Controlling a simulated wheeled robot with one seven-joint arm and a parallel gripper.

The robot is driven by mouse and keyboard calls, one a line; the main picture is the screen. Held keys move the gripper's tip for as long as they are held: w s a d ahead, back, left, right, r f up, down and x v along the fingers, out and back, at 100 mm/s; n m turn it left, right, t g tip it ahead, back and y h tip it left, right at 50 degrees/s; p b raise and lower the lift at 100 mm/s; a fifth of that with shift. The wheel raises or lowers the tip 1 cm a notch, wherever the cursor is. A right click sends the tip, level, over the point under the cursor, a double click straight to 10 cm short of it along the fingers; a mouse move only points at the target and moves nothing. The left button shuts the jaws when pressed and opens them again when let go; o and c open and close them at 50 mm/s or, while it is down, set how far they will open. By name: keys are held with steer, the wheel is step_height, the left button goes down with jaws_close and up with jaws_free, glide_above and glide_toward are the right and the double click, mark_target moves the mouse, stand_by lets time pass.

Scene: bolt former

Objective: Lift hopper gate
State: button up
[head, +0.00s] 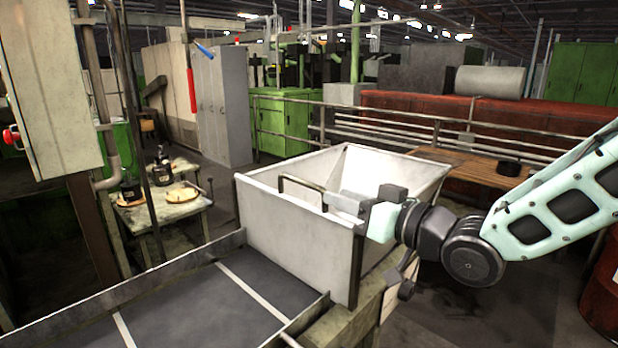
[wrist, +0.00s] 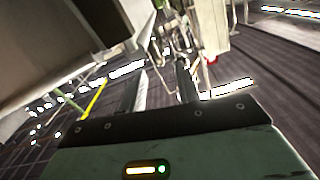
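The pale grey hopper (head: 400,176) stands in the middle of the head view, with its front panel, the gate (head: 300,236), facing the dark belt. A dark bar handle (head: 300,183) sticks out near the gate's top edge. My gripper (head: 338,203) comes from the right, with its fingertips close to the handle's right end. I cannot tell whether they touch it. In the wrist view the two fingers (wrist: 160,88) stand apart with no clear object held between them. A large grey surface fills that view's upper left; the handle is not clearly visible there.
A dark belt (head: 190,305) with pale strips and raised side rails lies in front of the gate. A small table (head: 165,212) with items stands at left. A grey control box (head: 50,85) hangs at far left. A wooden bench (head: 475,166) and railings are behind the hopper.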

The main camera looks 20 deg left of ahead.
mark_target(307, 182)
steer(key=p+x, duration=0.3)
steer(key=x, duration=0.6)
jaws_close()
